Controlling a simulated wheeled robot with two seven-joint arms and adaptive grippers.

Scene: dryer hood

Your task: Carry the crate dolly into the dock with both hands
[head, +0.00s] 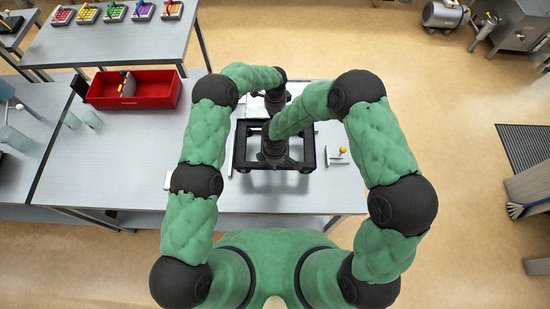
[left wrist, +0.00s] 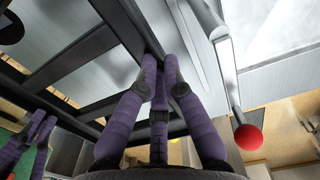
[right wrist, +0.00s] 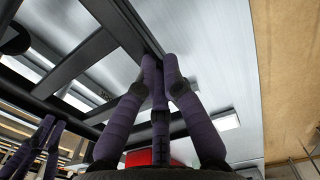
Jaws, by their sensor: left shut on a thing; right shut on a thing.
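The crate dolly (head: 308,146) is a dark open frame with corner pieces and cross bars, at the middle of the grey table in the head view. My left gripper (left wrist: 160,72) is shut on one dark rail of it, at the far side. My right gripper (right wrist: 160,72) is shut on the opposite rail, at the near side. In the head view my wrists hide both sets of fingertips. A pale strip (head: 229,150) stands along the dolly's left side; I cannot tell if it belongs to the dock. Whether the dolly is lifted is unclear.
A yellow-knobbed lever (head: 342,150) on a white plate stands right of the dolly. A red-knobbed lever (left wrist: 247,136) shows beside my left gripper. A red bin (head: 135,90) and clear vessels (head: 82,118) are at left. The table between bin and dolly is largely clear.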

